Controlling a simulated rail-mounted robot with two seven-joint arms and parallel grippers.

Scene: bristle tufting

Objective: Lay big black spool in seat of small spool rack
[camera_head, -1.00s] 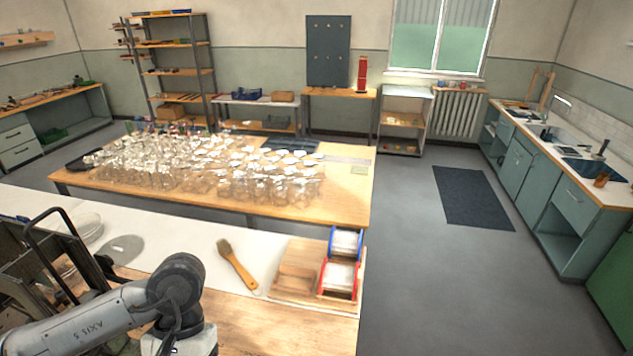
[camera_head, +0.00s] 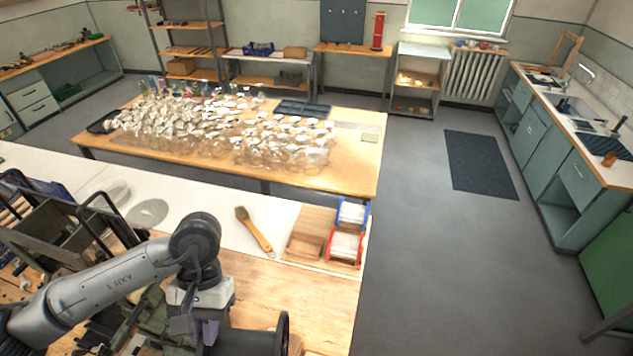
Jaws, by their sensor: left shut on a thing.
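The big black spool (camera_head: 248,343) shows at the bottom edge of the head view, with its round flange upright on the right; its lower part is cut off. My left gripper (camera_head: 208,333) points down at the spool's left end and is shut on it. The fingertips are mostly hidden. The small spool rack (camera_head: 314,221) is a wooden stand at the right end of the near bench. A blue-flanged spool (camera_head: 352,213) and a red-flanged spool (camera_head: 345,246) sit on its right side. A box-like wooden recess (camera_head: 304,247) at its front left looks empty. My right gripper is out of view.
A wooden-handled brush (camera_head: 254,230) lies left of the rack on the white bench top. A round grey disc (camera_head: 147,213) lies farther left. Dark metal frames (camera_head: 75,240) stand at the left. Bare wood (camera_head: 310,310) lies between spool and rack.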

